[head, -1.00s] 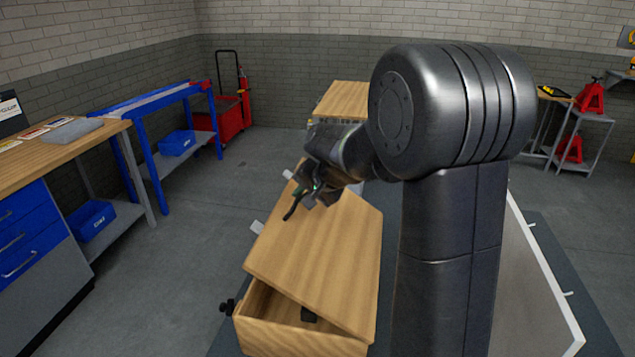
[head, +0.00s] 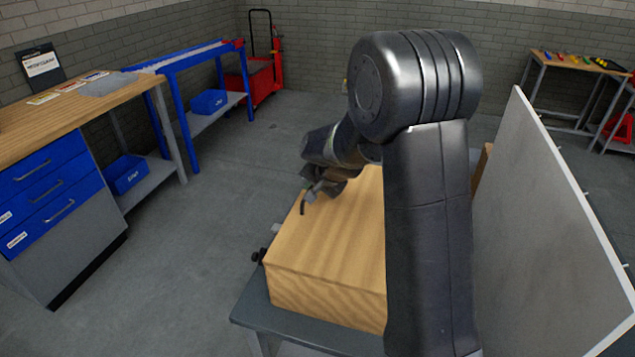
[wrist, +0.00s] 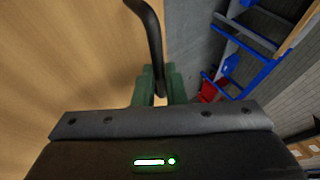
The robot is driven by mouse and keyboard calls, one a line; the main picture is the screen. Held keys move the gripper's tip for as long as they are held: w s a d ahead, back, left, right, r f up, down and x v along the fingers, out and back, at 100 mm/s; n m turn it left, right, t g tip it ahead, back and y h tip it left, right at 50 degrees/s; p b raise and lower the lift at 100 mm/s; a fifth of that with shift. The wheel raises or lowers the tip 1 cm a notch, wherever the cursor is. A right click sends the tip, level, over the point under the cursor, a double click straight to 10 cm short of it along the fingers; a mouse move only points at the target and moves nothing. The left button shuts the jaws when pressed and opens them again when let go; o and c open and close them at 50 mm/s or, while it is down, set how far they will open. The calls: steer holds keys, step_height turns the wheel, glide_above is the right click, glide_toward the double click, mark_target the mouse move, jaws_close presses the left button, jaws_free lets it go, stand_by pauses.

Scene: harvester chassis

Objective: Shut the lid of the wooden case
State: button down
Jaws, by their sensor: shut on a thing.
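The wooden case (head: 330,298) stands on a dark grey table. Its lid (head: 340,230) lies down over the box with no gap visible along the near side; my arm hides the right part. A dark curved handle (head: 303,208) is at the lid's left edge. My gripper (head: 312,192) is over that edge. In the wrist view, the green fingers of my gripper (wrist: 159,85) are shut on the dark handle (wrist: 152,35), with the wooden lid (wrist: 80,60) to the left.
A dark grey table edge (head: 250,308) shows under the case. A large pale panel (head: 545,230) stands close to the right of my arm. A workbench with blue drawers (head: 45,190) and a blue-framed bench (head: 165,110) are at the left. The floor between is clear.

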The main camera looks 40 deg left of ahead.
steer(key=shift+s+a+f+b, duration=0.3)
steer(key=shift+a+f+b, duration=0.1)
steer(key=shift+a, duration=0.1)
steer(key=shift+f, duration=0.1)
steer(key=c, duration=1.6)
jaws_free()
steer(key=shift+s+a+f, duration=0.1)
steer(key=shift+s+a, duration=0.05)
steer(key=shift+a, duration=0.15)
steer(key=shift+o, duration=0.6)
steer(key=shift+s+a+f, duration=0.1)
steer(key=shift+a, duration=0.15)
steer(key=shift+d, duration=0.15)
steer(key=shift+d, duration=0.2)
steer(key=v, duration=1.3)
steer(key=shift+d+r, duration=0.2)
steer(key=shift+d, duration=0.05)
steer(key=shift+f, duration=0.1)
